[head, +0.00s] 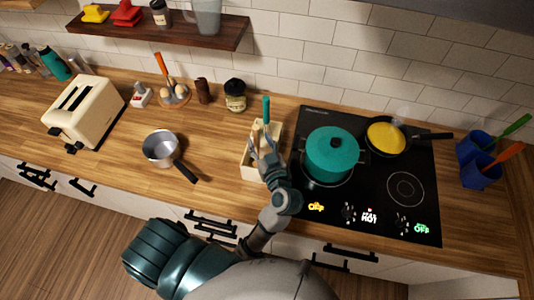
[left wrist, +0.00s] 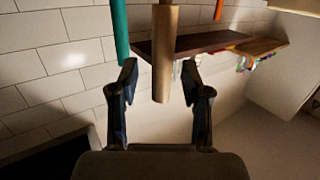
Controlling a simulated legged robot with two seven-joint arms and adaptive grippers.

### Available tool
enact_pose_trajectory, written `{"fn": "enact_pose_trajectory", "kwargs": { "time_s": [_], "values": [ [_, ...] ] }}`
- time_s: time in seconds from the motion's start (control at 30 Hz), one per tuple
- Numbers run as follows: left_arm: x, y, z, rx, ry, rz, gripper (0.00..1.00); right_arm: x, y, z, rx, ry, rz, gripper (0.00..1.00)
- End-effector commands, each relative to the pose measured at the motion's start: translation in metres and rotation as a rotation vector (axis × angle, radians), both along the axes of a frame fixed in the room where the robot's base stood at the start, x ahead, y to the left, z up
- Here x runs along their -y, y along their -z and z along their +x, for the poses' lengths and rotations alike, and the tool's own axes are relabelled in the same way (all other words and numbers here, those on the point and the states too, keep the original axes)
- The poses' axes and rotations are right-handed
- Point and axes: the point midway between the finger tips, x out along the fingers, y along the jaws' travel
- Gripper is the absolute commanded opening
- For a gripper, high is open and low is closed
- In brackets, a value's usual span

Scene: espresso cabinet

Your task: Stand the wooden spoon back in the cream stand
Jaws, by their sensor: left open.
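The cream stand (head: 249,172) is a box on the counter just left of the stove. A teal-handled utensil (head: 266,108) stands up from it, and its handle shows at the upper left of the left wrist view (left wrist: 120,30). My left gripper (head: 262,148) is over the stand with its fingers open. In the left wrist view a pale wooden handle (left wrist: 165,50), likely the wooden spoon's, comes down from the top edge between the open fingers (left wrist: 161,85), with gaps on both sides. The spoon's other end is out of that view. My right gripper is not in view.
A teal pot (head: 332,152) stands on the black stove (head: 385,205) close right of my gripper. A yellow-filled pan (head: 386,136) is behind it. A dark jar (head: 235,95) stands behind left. A saucepan (head: 161,148) is to the left, with bare counter between.

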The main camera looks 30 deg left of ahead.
Motion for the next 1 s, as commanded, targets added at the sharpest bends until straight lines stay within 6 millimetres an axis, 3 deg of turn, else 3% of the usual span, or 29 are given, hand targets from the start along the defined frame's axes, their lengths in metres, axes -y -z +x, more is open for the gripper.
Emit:
{"fn": "enact_pose_trajectory", "kwargs": {
  "time_s": [0.2,0.43,1.0],
  "values": [
    [0.037,-0.011,-0.034,-0.004,0.002,-0.002,0.48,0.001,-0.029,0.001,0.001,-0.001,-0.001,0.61],
    [0.066,-0.013,-0.061,-0.002,0.001,-0.001,0.48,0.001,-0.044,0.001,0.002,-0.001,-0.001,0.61],
    [0.073,-0.012,-0.068,0.001,0.0,-0.001,0.48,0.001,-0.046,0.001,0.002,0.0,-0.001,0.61]
  ]
}}
